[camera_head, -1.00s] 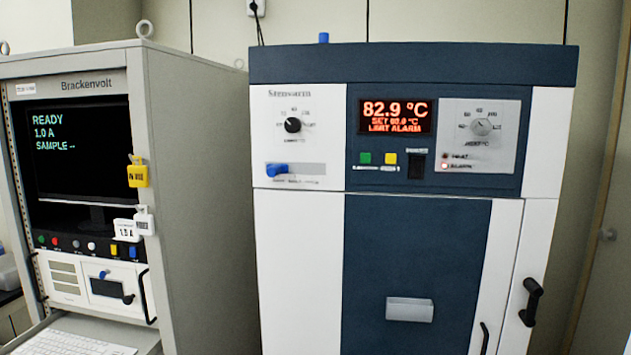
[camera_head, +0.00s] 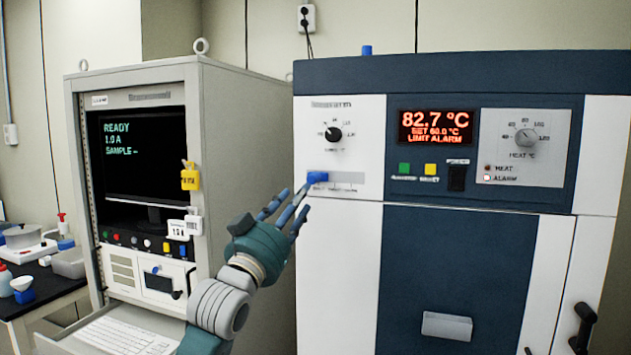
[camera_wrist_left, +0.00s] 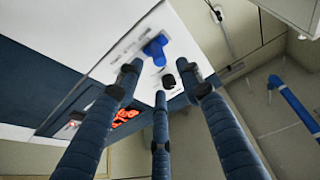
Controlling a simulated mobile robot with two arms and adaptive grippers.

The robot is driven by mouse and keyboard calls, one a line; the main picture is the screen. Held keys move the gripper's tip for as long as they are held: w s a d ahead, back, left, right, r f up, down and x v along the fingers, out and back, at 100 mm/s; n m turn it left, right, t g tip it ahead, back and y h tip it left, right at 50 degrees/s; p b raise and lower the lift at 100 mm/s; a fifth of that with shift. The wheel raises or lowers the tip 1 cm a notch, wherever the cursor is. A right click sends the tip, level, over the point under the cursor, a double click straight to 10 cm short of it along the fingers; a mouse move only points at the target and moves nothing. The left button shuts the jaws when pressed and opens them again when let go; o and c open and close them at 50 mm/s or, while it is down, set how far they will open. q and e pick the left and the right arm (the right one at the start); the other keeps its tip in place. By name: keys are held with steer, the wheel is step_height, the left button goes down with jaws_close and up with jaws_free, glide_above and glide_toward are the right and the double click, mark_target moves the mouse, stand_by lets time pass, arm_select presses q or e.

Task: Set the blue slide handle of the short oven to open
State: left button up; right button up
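The short oven (camera_head: 340,260) is white and dark blue, with a control panel on its upper front. Its blue slide handle (camera_head: 317,177) sits at the left end of a horizontal grey track (camera_head: 347,178). The labels under the track are too small to read. My left gripper (camera_head: 291,205) is at the oven's left front edge, its fingers spread and empty, one tip close to the handle. In the left wrist view the blue handle (camera_wrist_left: 155,50) shows beyond the spread fingers (camera_wrist_left: 160,82); I cannot tell whether any finger touches it. My right gripper is not in view.
A black knob (camera_head: 333,134) is above the track. The display (camera_head: 436,127) reads 82.7 °C with a limit alarm. A grey instrument cabinet (camera_head: 245,130) with a screen and pull-out keyboard stands left of the oven. A cluttered black bench (camera_head: 50,295) is at far left.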

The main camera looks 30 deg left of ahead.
mark_target(311, 181)
arm_select(q)
steer(key=p+x, duration=0.2)
steer(key=x, duration=0.4)
steer(key=shift+w+r, duration=0.15)
steer(key=shift+r, duration=0.05)
steer(key=shift+w+a+r, duration=0.1)
steer(key=shift+w+r, duration=0.05)
steer(key=shift+w, duration=0.55)
steer(key=shift+c, duration=0.5)
jaws_close()
